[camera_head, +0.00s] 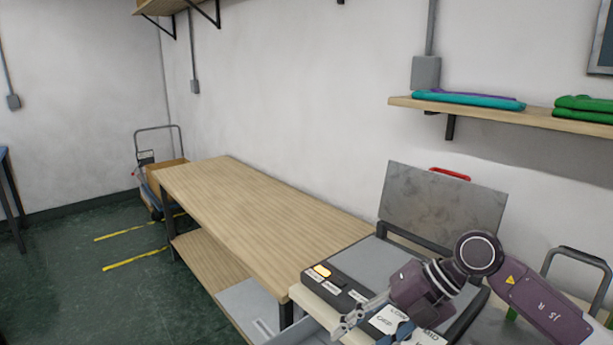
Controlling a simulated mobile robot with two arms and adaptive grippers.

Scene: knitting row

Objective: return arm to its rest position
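My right arm (540,305), purple and marked "JS R", comes in from the lower right. Its gripper (370,328) hangs over the front of a flat grey machine (375,262) at the end of the table. The fingertips are spread apart, with nothing seen between them. The lower part of the gripper is close to the bottom edge of the picture. My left gripper is out of view.
A wall shelf (500,113) with folded cloths (470,100) and a cart (150,180) stand around.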

